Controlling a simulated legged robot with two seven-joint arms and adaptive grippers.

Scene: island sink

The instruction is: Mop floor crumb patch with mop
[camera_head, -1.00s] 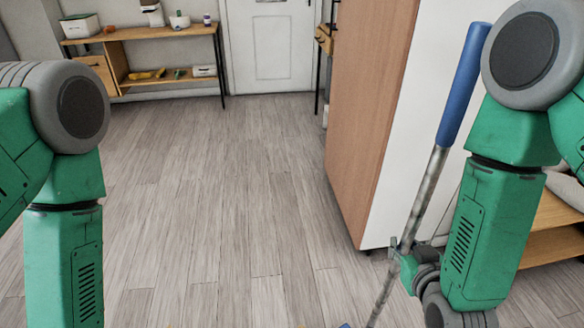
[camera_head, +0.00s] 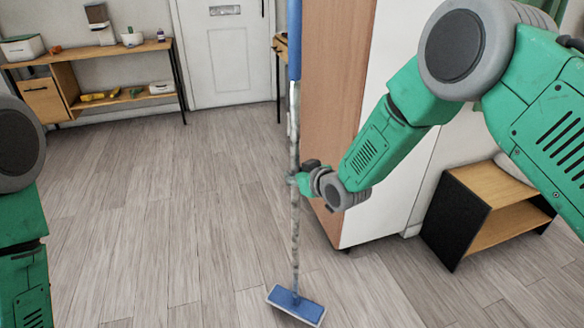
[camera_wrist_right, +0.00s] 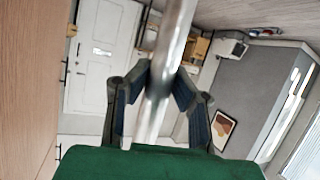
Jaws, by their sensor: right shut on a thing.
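The mop (camera_head: 295,215) stands nearly upright in the head view, with a blue handle (camera_head: 294,40) at the top and a flat blue head (camera_head: 296,306) at the bottom, at the floor. My right gripper (camera_head: 298,180) is shut on the mop's metal pole, about halfway up. In the right wrist view, the pole (camera_wrist_right: 165,75) passes between the two fingers. My left arm shows at the left edge of the head view, but its gripper is out of view. I see no crumb patch on the visible floor.
A tall wood-sided cabinet (camera_head: 330,110) stands just behind the mop. A low black and wood shelf (camera_head: 455,220) is at the right. A shelf unit (camera_head: 125,51) and a white door (camera_head: 228,60) are at the back. The wooden floor (camera_head: 150,190) at left is clear.

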